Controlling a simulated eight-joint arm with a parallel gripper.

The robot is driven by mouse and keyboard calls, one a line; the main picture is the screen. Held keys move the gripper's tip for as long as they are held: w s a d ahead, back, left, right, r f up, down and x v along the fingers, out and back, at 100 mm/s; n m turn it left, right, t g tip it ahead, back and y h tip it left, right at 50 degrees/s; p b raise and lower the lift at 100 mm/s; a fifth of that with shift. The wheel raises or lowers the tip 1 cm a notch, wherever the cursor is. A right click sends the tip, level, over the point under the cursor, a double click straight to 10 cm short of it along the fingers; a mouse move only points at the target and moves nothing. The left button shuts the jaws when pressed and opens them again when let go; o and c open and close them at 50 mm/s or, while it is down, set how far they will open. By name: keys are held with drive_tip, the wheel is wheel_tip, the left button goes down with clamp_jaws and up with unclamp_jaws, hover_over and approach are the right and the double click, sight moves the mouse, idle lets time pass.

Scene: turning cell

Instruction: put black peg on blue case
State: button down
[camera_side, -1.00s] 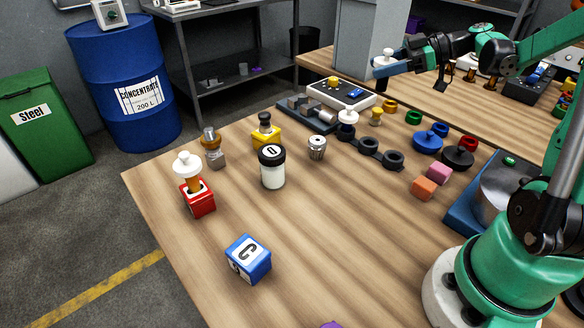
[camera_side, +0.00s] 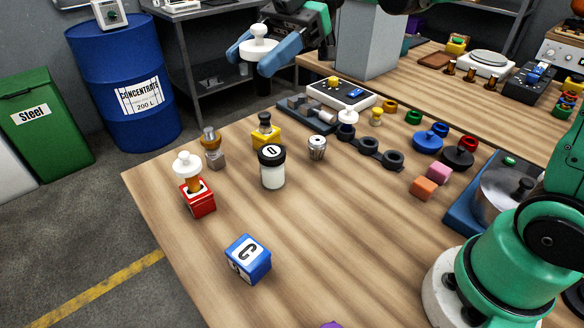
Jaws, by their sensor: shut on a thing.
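The black peg (camera_side: 262,87) is in my gripper (camera_side: 262,62), high up beyond the far left edge of the table. Its white knob top (camera_side: 259,46) shows between the blue fingers and its dark shaft hangs below, roughly upright. My gripper is shut on it. The blue case (camera_side: 248,258) is a small cube with white faces and a black letter C. It stands on the front left of the table, well below and apart from my gripper. Nothing is seen on it.
A red case (camera_side: 198,204) with a white-topped peg, a black-lidded white jar (camera_side: 271,168), a yellow case (camera_side: 266,138) with a dark-topped peg and a metal piece (camera_side: 213,150) stand behind the blue case. Bare wood lies right of the blue case.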

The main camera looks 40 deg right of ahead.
drive_tip(key=s+a+r+n+g+h, duration=0.1)
drive_tip(key=s+a+n+g, duration=0.4)
drive_tip(key=a, duration=0.4)
hover_over(247, 253)
drive_tip(key=shift+m, duration=0.3)
wheel_tip(247, 253, down, 20)
drive_tip(key=shift+r, duration=0.15)
drive_tip(key=shift+c, duration=0.8)
unclamp_jaws()
